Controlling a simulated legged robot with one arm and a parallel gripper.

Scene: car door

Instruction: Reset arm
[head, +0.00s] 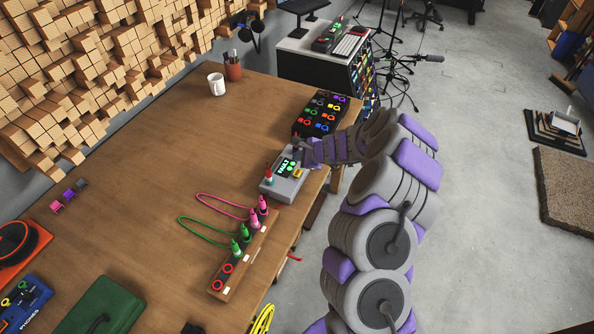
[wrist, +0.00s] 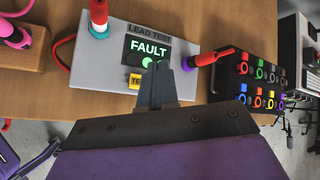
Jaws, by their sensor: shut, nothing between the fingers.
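My gripper (wrist: 158,85) is shut and empty. In the wrist view its tips lie in front of the grey lead test box (wrist: 85,65). The box has a display (wrist: 147,50) reading FAULT in green, with green lights below it. A yellow button (wrist: 134,82) is partly hidden by my gripper. In the head view my arm reaches from the lower right to the box (head: 285,187) near the table's right edge. I cannot tell whether my gripper touches the box.
The wooden table (head: 150,130) has a wide clear middle. A black panel with coloured rings (head: 320,114) stands behind the box. A wooden block with green and pink plugs (head: 238,255) and looped leads stands in front. A white mug (head: 216,84) and a pen cup (head: 233,68) are farther back.

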